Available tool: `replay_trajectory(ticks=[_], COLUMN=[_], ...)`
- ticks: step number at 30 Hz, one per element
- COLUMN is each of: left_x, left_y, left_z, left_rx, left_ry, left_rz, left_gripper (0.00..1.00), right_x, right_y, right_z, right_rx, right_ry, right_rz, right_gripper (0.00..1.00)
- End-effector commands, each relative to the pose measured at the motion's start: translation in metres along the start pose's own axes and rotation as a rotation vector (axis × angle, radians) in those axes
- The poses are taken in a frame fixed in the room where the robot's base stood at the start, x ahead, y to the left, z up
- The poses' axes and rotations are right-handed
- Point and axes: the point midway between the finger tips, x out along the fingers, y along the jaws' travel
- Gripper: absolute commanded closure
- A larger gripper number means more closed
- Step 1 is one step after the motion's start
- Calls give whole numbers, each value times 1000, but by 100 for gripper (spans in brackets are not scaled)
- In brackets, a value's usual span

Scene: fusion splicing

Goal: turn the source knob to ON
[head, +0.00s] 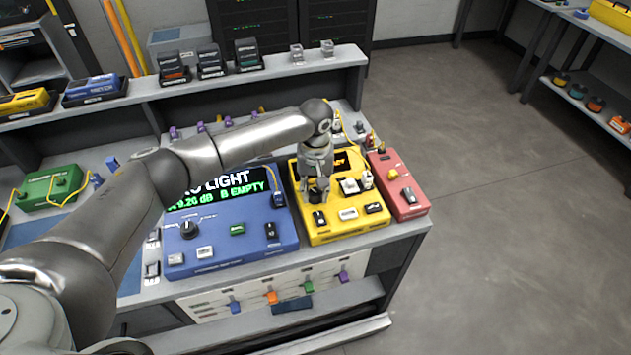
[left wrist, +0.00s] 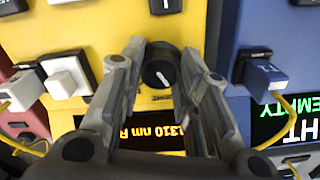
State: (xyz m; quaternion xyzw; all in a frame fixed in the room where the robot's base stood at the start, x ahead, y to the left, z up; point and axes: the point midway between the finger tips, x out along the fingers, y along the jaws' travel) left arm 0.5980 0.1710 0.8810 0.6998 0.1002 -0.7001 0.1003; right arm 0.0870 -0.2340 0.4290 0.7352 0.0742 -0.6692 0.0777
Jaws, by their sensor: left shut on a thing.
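The source knob (left wrist: 157,70) is a round black dial with a white pointer line, on the face of the yellow light source box (head: 336,228). In the left wrist view it sits between the two fingers of my left gripper (left wrist: 162,50), which is shut on it. The pointer line slants from upper left to lower right there. An orange "1310 nm" display (left wrist: 190,136) shows on the box beside the knob. In the head view my left gripper (head: 317,188) reaches down over the box and mostly hides the knob. My right gripper is not in view.
A blue meter box (head: 240,251) reading "LIGHT" and "B EMPTY" stands left of the yellow box. A red box (head: 410,208) stands close on its right. White connectors (left wrist: 66,80) with yellow cables plug in near my fingers. Open floor lies right of the bench.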

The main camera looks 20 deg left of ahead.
Motion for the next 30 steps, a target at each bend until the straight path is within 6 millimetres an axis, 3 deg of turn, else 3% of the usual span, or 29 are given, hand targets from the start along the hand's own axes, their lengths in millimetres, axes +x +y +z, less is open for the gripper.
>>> replay_trajectory(ticks=[1, 12, 30], left_x=[-4, -2, -1], left_y=[0, 0, 0], left_z=[1, 1, 0], left_rx=[43, 395, 955], left_ry=[-4, -3, -1], left_rz=[0, 1, 1], left_gripper=[94, 94, 94], right_x=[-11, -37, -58], right_y=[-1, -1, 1], right_z=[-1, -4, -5], right_rx=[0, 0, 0], right_ry=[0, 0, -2], right_rz=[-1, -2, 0], right_gripper=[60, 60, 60])
